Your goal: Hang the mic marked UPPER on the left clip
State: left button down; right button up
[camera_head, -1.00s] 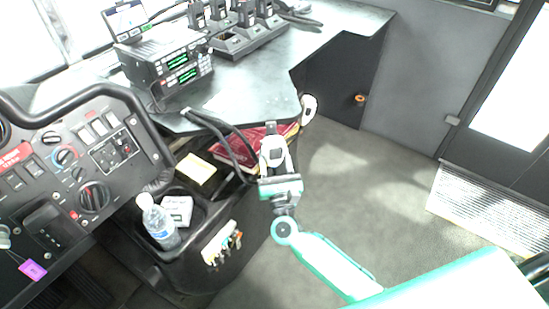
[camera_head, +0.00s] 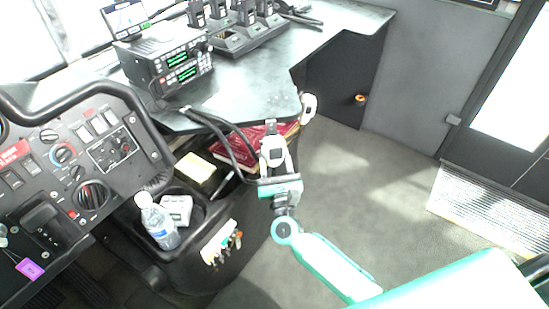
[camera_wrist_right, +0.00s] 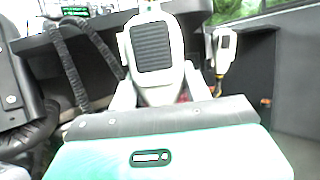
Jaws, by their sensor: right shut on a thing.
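A white mic with a dark grey grille (camera_head: 272,150) is held upright in my right gripper (camera_head: 277,168), beside the counter's front edge. It fills the middle of the right wrist view (camera_wrist_right: 153,48). A small dark piece (camera_head: 270,127) shows right at its upper end; I cannot tell whether it is the left clip or whether they touch. A second white mic (camera_head: 309,106) hangs at the counter's corner to the right, and it also shows in the wrist view (camera_wrist_right: 226,45). No marking is legible on either mic. My left gripper is out of view.
Black cables (camera_head: 228,142) run down just left of the held mic. A red binder (camera_head: 240,160) lies on the shelf behind it. A radio unit (camera_head: 178,72) and a charger rack (camera_head: 240,42) stand on the counter (camera_head: 250,85). A bottle (camera_head: 158,222) stands at lower left. The floor (camera_head: 370,190) right is clear.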

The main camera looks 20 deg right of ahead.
jog(key=o, duration=1)
jog(key=shift+c, duration=0.2)
jog(key=shift+s, duration=0.1)
jog(key=b+v, duration=0.1)
jog(key=v, duration=1.2)
jog(key=shift+s+f, duration=0.2)
jog(key=shift+s, duration=0.05)
